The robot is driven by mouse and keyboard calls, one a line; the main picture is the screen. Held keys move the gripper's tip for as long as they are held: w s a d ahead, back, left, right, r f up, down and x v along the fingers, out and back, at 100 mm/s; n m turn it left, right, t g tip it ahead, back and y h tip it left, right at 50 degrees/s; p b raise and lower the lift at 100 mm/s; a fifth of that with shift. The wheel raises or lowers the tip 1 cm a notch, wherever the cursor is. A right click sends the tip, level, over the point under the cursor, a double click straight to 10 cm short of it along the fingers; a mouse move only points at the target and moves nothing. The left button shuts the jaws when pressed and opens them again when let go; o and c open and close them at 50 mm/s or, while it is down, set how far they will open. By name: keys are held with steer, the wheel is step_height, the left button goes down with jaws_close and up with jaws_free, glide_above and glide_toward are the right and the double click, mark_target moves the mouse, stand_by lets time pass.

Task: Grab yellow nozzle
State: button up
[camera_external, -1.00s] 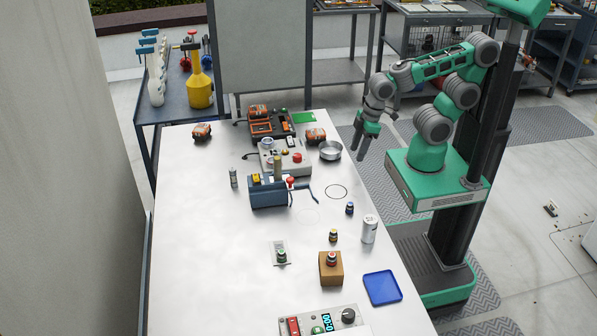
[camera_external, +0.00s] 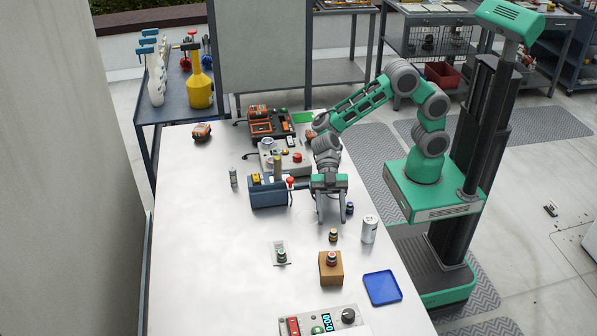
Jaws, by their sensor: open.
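A small dark piece with a yellow band (camera_external: 333,236), which looks like the yellow nozzle, stands upright on the white table (camera_external: 200,255), right of the middle. My gripper (camera_external: 331,219) is open and points down, with its two fingers spread. In the picture its fingertips are just above and behind the yellow-banded piece, apart from it. Nothing shows between the fingers. Their exact height over the table is hard to tell.
A similar blue piece (camera_external: 350,208) stands just right of the fingers, and a can (camera_external: 369,229) further right. A red-topped piece sits on a wooden block (camera_external: 331,273) in front. A blue toolbox (camera_external: 268,194) is to the left, a blue tray (camera_external: 382,288) front right. The table's left is clear.

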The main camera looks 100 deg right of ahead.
mark_target(333, 229)
steer(key=x, duration=0.4)
steer(key=shift+c, duration=0.4)
jaws_close()
